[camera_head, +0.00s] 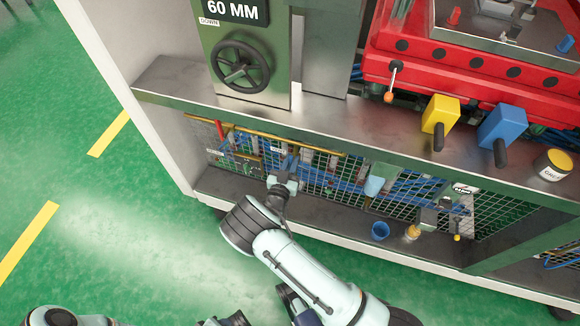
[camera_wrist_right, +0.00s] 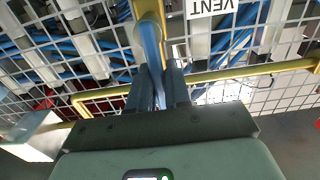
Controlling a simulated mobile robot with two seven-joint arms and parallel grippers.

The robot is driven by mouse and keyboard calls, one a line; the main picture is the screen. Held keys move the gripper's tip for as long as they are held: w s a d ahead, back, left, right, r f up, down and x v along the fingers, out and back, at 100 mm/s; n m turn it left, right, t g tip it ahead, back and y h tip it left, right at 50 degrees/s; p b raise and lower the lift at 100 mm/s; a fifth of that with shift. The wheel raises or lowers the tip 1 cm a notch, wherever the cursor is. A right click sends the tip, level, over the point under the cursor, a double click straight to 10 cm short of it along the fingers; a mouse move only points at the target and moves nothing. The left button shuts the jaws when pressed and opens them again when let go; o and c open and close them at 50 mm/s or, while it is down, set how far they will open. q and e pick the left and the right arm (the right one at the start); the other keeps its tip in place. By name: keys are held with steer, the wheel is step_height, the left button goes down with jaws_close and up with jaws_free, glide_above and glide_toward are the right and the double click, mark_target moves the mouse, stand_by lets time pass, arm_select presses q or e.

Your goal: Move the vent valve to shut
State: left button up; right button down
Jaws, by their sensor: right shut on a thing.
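My right gripper (camera_head: 288,165) reaches into the lower bay of the machine, in front of the wire mesh. In the right wrist view its two dark fingers (camera_wrist_right: 160,85) are shut on the blue lever of the vent valve (camera_wrist_right: 151,42). The lever stands between the fingers, and its upper end meets a yellow pipe. A white label reading VENT (camera_wrist_right: 222,7) is on the mesh beside the valve, upside down in this view. In the head view the gripper hides most of the valve. My left gripper's fingers do not show.
A yellow rail (camera_wrist_right: 255,73) crosses close to the fingers. Blue hoses run behind the mesh. Above are a black handwheel (camera_head: 240,66) and yellow (camera_head: 440,114) and blue (camera_head: 502,125) blocks with dark handles.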

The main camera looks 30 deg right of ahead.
steer(key=m, duration=0.1)
steer(key=s+d+m, duration=0.1)
steer(key=m, duration=0.1)
steer(key=shift+s+f+m, duration=0.1)
steer(key=shift+f+m, duration=0.1)
steer(key=shift+m, duration=0.1)
steer(key=m, duration=0.1)
steer(key=m+b, duration=0.1)
steer(key=s+m, duration=0.1)
steer(key=shift+d+f+m, duration=0.3)
steer(key=shift+d+f, duration=0.1)
